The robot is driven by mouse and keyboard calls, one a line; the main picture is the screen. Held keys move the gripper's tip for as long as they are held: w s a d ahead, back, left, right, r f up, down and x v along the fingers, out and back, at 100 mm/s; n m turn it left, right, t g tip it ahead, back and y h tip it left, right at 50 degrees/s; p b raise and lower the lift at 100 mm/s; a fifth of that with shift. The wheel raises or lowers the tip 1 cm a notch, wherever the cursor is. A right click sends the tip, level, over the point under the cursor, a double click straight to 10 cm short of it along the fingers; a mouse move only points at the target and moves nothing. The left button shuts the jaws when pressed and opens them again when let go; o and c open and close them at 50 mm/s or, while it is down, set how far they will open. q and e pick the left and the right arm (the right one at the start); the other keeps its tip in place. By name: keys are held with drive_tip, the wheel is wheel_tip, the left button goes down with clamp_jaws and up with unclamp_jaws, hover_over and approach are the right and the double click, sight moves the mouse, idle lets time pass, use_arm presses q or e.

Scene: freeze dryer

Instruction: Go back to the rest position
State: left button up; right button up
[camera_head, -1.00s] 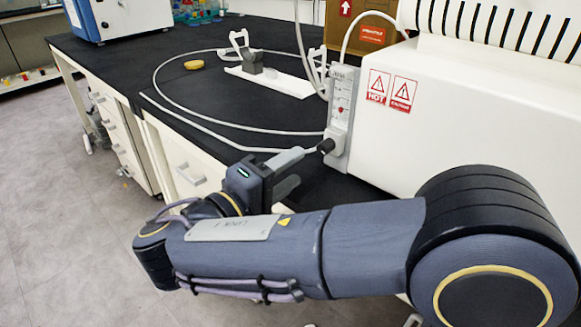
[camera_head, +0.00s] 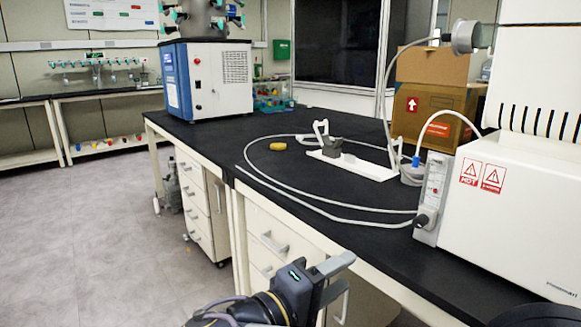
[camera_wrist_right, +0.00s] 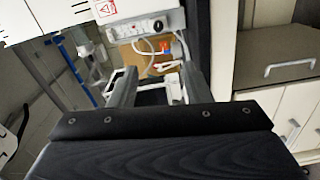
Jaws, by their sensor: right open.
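My right gripper (camera_head: 346,274) is at the bottom middle of the head view, in front of the bench drawers and below the black worktop (camera_head: 330,210). Its two fingers are apart with nothing between them. In the right wrist view, the fingers of the right gripper (camera_wrist_right: 158,80) also stand apart, with the bench equipment behind them at a distance. Most of my right arm is below the head view. My left gripper does not show in either view.
The white machine (camera_head: 520,205) with hot and caution labels stands on the bench at right, its control box (camera_head: 432,200) near the front edge. A hose loop and a white stand (camera_head: 352,164) lie on the worktop. Open floor (camera_head: 90,240) is at left.

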drive_tip(key=s+d+f+m+g+y, duration=0.1)
drive_tip(key=s+d+f+g+y, duration=0.25)
drive_tip(key=d+f, duration=0.35)
drive_tip(key=s+d+f+g+y, duration=0.25)
drive_tip(key=d+f+g, duration=0.2)
drive_tip(key=d, duration=0.55)
drive_tip(key=s+f+m+g+y, duration=0.1)
drive_tip(key=s+f+m+y, duration=0.2)
drive_tip(key=s+f+y, duration=0.45)
drive_tip(key=s+a+m+t+y, duration=0.3)
drive_tip(key=m+y, duration=0.1)
wheel_tip(320, 180, up, 31)
drive_tip(key=p, duration=3)
drive_tip(key=shift+s+t, duration=0.15)
drive_tip(key=shift+t, duration=0.15)
drive_tip(key=shift+f, duration=0.1)
